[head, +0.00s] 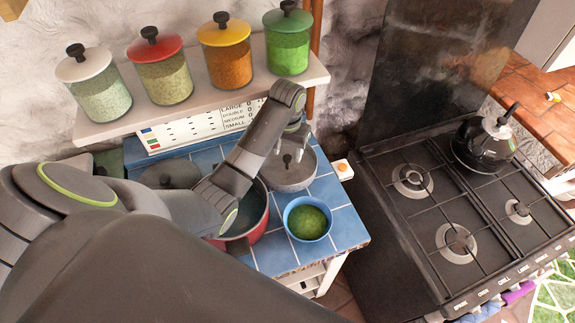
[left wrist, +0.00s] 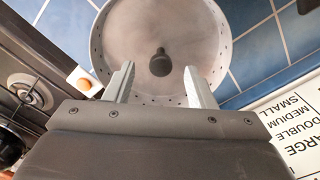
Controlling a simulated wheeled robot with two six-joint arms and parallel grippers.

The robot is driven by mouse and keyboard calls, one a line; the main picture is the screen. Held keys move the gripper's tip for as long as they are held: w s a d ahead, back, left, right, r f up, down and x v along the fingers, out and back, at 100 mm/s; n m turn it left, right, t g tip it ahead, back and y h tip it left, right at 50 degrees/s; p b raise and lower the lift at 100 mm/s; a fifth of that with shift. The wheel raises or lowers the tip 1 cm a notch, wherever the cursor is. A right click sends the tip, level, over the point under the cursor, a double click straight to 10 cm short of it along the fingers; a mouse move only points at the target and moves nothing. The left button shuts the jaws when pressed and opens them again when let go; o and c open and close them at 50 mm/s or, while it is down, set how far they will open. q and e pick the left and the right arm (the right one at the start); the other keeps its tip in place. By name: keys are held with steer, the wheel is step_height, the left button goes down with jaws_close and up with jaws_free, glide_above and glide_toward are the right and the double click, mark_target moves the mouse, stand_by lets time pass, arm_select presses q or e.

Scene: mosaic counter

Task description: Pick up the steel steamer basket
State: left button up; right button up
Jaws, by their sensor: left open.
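The steel steamer basket (head: 290,177) is a round grey vessel with a dark knob in the middle. It stands on the blue tiled counter (head: 345,228), behind the green-filled bowl. In the left wrist view the basket (left wrist: 160,25) shows small holes around its rim. My left gripper (head: 288,152) is open above the basket. In the left wrist view its two fingers (left wrist: 159,78) reach over the near part of the basket, either side of the knob's line, with nothing held. Whether they touch it, I cannot tell. My right gripper is not in view.
A blue bowl (head: 300,232) of green contents stands just in front of the basket. A red pot (head: 259,219) is to the left, partly behind my arm. A shelf (head: 208,98) with several jars hangs above. A stove (head: 425,215) with a black kettle (head: 484,143) lies right.

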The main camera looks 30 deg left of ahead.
mark_target(287, 157)
arm_select(q)
steer(key=shift+s+f, duration=0.1)
steer(key=shift+f, duration=0.25)
step_height(287, 157, down, 4)
steer(key=shift+r+p, duration=0.25)
steer(key=shift+p, duration=0.65)
steer(key=shift+f, duration=0.6)
steer(key=shift+c, duration=0.3)
steer(key=c, duration=0.7)
jaws_close()
steer(key=shift+w+r, duration=0.1)
steer(key=shift+w, duration=0.1)
